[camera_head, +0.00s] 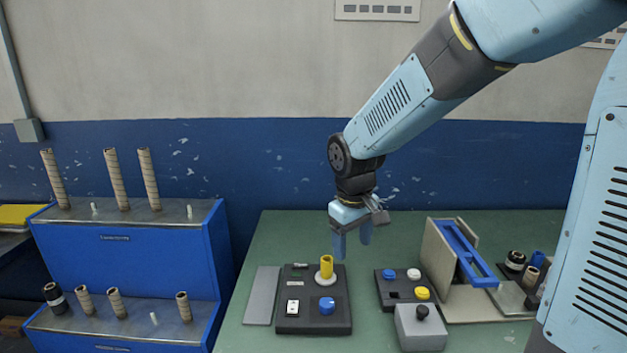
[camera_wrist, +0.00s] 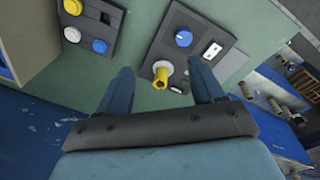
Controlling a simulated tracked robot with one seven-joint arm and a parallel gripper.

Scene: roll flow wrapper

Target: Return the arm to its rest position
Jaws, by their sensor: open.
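My gripper (camera_head: 352,246) hangs from my light-blue arm above the green table (camera_head: 375,245), its fingers pointing down. It is open, with nothing between the blue fingers. In the wrist view my gripper (camera_wrist: 165,90) shows two spread fingers, with a yellow post (camera_wrist: 161,77) on a white round base seen in the gap between them. In the head view the yellow post (camera_head: 326,266) stands on a dark control panel (camera_head: 340,315), below and left of the fingers. The fingers look apart from it.
A button box (camera_head: 390,300) and a grey box with a black knob (camera_head: 420,328) stand right of the panel. A wrapper fixture with a blue frame (camera_head: 465,255) is farther right. A blue rack (camera_head: 130,255) with upright rolls stands left. A wall (camera_head: 240,170) is behind.

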